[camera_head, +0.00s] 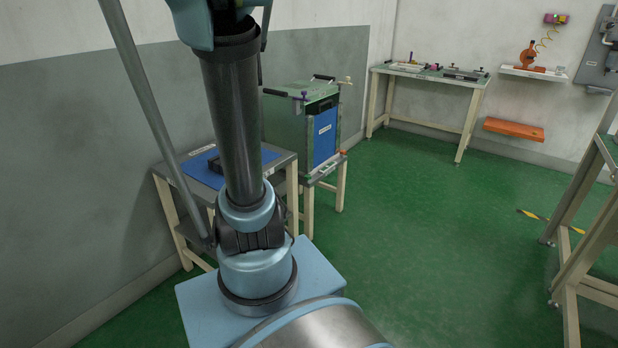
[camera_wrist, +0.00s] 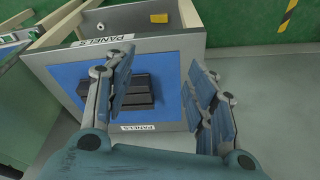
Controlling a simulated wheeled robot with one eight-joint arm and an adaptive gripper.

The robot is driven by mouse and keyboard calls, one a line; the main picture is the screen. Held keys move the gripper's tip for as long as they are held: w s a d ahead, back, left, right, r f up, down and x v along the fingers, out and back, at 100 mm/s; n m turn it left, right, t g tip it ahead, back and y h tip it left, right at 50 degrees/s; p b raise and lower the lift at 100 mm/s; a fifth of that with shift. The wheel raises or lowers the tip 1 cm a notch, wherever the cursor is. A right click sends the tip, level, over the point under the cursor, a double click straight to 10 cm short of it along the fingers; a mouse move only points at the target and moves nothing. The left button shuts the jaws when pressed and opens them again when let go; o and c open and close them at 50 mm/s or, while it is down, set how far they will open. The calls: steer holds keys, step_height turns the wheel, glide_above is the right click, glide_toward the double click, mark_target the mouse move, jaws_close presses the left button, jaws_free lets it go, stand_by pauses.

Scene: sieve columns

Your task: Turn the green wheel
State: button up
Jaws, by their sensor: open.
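I cannot make out a green wheel in either view. My gripper (camera_wrist: 160,68) is open in the wrist view, its two blue-grey fingers wide apart with nothing between them. It is above a blue mat (camera_wrist: 172,82) marked PANELS, and the left finger partly covers a dark stack of panels (camera_wrist: 138,92) on the mat. In the head view the arm runs up out of the top of the picture, so the gripper does not show there.
The blue mat lies on a low table (camera_head: 283,158) against the left wall. Beside it stands a green-topped cabinet (camera_head: 285,127) with dark handles. A far bench (camera_head: 430,76) and an orange shelf (camera_head: 513,129) stand at the back. The green floor (camera_head: 420,220) in the middle is clear.

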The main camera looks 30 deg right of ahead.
steer(key=w+d+f, duration=0.1)
steer(key=w+d, duration=0.9)
steer(key=t, duration=0.2)
glide_above(309, 176)
steer(key=s, duration=0.7)
step_height(309, 176, down, 20)
steer(key=r, duration=0.1)
steer(key=x, duration=1.8)
steer(key=shift+s+d, duration=0.25)
steer(key=shift+s, duration=0.05)
steer(key=c, duration=1.1)
